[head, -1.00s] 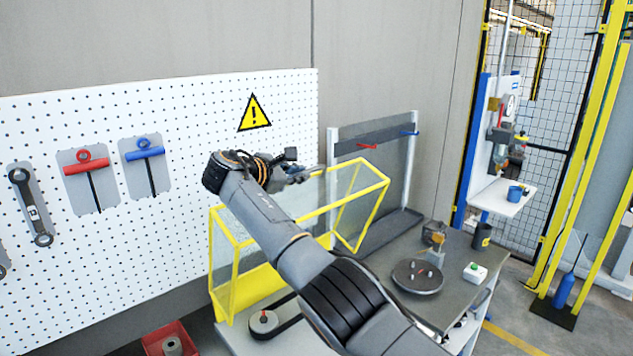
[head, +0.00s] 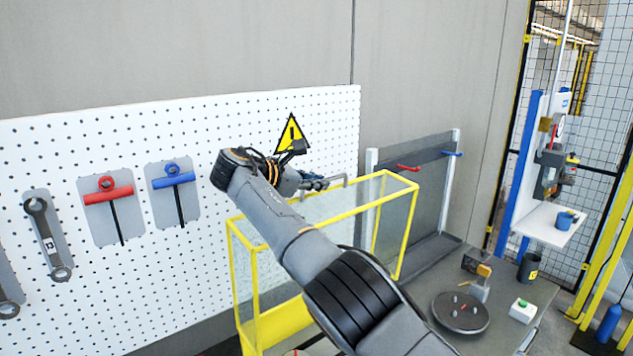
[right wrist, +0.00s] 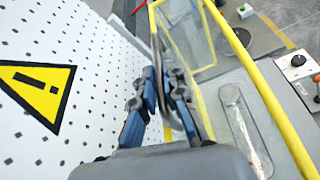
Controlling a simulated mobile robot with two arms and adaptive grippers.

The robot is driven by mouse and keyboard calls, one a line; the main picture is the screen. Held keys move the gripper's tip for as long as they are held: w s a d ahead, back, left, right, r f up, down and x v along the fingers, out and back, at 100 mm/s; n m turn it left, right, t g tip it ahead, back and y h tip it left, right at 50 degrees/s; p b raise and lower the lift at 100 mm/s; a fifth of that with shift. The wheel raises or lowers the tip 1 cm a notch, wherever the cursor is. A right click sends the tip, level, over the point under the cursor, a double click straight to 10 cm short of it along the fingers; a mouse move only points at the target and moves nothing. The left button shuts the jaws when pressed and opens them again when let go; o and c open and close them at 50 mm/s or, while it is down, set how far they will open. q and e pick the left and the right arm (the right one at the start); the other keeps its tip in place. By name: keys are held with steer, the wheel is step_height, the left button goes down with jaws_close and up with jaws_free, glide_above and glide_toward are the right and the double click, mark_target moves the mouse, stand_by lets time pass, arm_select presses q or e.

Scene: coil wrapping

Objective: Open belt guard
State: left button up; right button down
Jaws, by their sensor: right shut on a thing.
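The belt guard (head: 233,232) is a yellow frame with clear mesh panels. It stands tilted up at the back of the bench, near the pegboard wall. My right gripper (head: 325,183) is at its top edge, with the arm reaching across in front of the guard. In the right wrist view, the blue-grey fingers (right wrist: 160,92) are closed around a thin grey bar handle (right wrist: 155,40) beside the yellow guard frame (right wrist: 262,85). My arm hides the middle of the guard and much of the bench below. My left gripper is not in view.
The pegboard (head: 100,280) with hanging tools and a warning sign (head: 291,135) is close behind my gripper. A dark mesh panel (head: 425,195) stands right of the guard. A round plate (head: 460,312), a black cup (head: 529,267) and a button box (head: 523,310) stand on the bench.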

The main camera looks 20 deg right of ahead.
steer(key=c, duration=1.4)
jaws_free()
steer(key=shift+a+f, duration=0.1)
steer(key=shift+f, duration=0.4)
steer(key=shift+w, duration=0.25)
steer(key=shift+s+a+r, duration=0.1)
steer(key=shift+r, duration=0.1)
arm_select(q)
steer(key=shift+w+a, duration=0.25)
arm_select(e)
steer(key=v, duration=1.1)
steer(key=shift+a+r, duration=0.1)
steer(key=shift+a, duration=0.2)
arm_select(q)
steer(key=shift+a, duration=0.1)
arm_select(e)
steer(key=shift+a, duration=0.1)
